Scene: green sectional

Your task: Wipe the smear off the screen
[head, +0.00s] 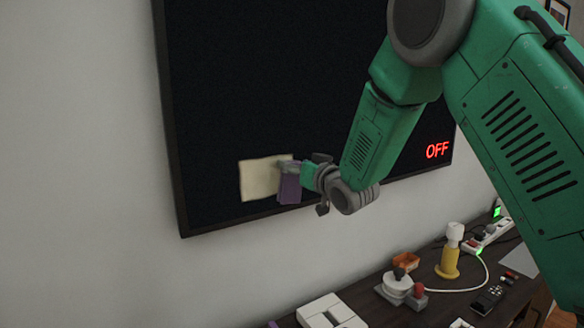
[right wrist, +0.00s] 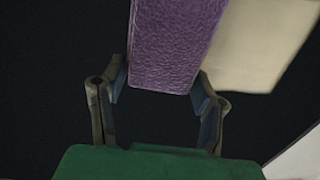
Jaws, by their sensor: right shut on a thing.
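The dark wall screen (head: 270,80) fills the upper middle of the head view and shows a red OFF sign at its lower right. A cream, roughly square patch (head: 257,180), which looks like the smear, lies near its lower left part. The patch also shows in the right wrist view (right wrist: 262,45). My right gripper (head: 297,170) is shut on a purple block-like wiper (head: 289,188) and holds it at the patch's right edge. The wiper shows between the fingers in the right wrist view (right wrist: 175,45). Whether it touches the screen I cannot tell. My left gripper is out of view.
A dark table (head: 400,312) stands below the screen. Bare wall lies left of the screen.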

